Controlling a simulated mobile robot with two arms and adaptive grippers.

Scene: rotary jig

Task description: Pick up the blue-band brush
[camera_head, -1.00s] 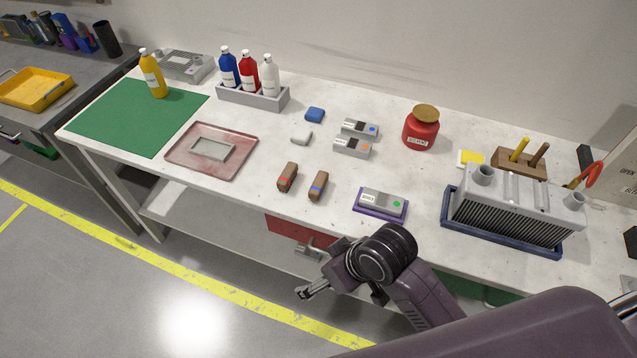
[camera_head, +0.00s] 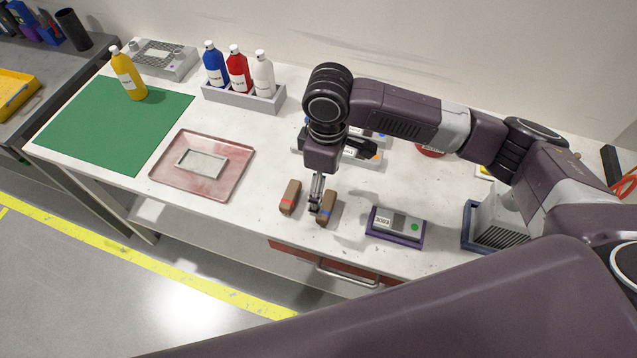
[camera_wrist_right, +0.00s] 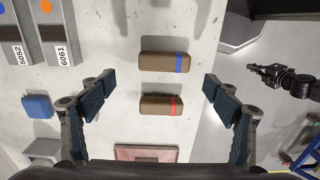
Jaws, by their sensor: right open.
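The blue-band brush (camera_head: 327,209) is a brown block with a blue band, lying on the white table near its front edge. My right gripper (camera_head: 316,207) is over it and partly hides it in the head view. In the right wrist view, the blue-band brush (camera_wrist_right: 160,62) lies beyond and between the open, empty fingers (camera_wrist_right: 160,84), apart from them. The red-band brush (camera_wrist_right: 160,105) lies parallel beside it, also between the fingers; in the head view it is just left of the gripper (camera_head: 290,196). A dark gripper (camera_wrist_right: 258,71), apparently my left, shows off the table's front edge, too small to judge.
A reddish tray (camera_head: 237,183) lies left of the brushes. A grey device in a purple-edged holder (camera_head: 376,233) sits to the right. Bottles in a grey rack (camera_head: 217,95) stand behind. My right arm hides other items. Bare table surrounds the brushes.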

